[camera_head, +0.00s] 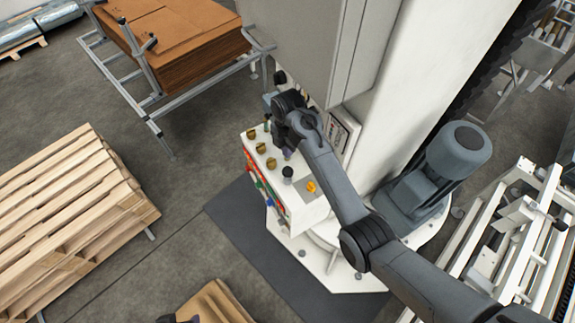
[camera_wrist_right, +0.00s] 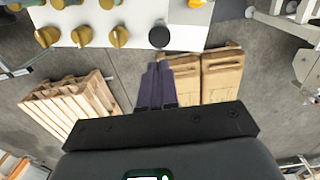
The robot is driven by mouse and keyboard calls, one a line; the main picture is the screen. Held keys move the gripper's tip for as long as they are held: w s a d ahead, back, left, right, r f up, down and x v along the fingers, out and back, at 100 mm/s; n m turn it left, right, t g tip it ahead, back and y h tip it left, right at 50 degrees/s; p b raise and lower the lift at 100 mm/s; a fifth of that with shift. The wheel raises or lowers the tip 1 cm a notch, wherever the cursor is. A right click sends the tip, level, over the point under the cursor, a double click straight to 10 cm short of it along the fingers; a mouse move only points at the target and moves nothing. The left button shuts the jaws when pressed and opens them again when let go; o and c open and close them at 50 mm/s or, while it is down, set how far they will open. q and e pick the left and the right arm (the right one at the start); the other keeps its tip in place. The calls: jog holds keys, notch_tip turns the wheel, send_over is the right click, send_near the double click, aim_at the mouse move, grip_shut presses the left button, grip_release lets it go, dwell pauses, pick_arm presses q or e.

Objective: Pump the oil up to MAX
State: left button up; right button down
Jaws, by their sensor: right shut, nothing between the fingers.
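My right gripper (camera_head: 287,152) is above the white control box, its jaws pointing down. In the right wrist view its two dark fingers (camera_wrist_right: 155,87) are together with nothing between them. A black round knob (camera_head: 288,172) stands on the box top just in front of the fingers; it also shows in the right wrist view (camera_wrist_right: 159,37), apart from the fingertips. Another black ball knob (camera_head: 279,77) is by the column behind my wrist. My wrist partly hides that area; I cannot make out an oil level or MAX mark. A dark part at the head view's bottom edge may be my left gripper.
The control box (camera_head: 309,213) carries several brass knobs (camera_head: 260,148) and an orange knob (camera_head: 311,187). The white column (camera_head: 400,110) rises behind it, with a grey motor (camera_head: 450,160) to the right. Stacked pallets (camera_head: 60,215) stand at left, cardboard sheets (camera_head: 180,30) behind.

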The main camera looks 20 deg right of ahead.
aim_at(288, 171)
jog(key=shift+f, duration=0.1)
notch_tip(288, 171, down, 10)
jog(key=shift+r+p, duration=0.1)
jog(key=shift+p, duration=0.35)
dwell(0.3)
notch_tip(288, 171, down, 3)
jog(key=shift+f+b, duration=0.1)
jog(key=shift+b, duration=0.9)
jog(key=shift+f, duration=0.1)
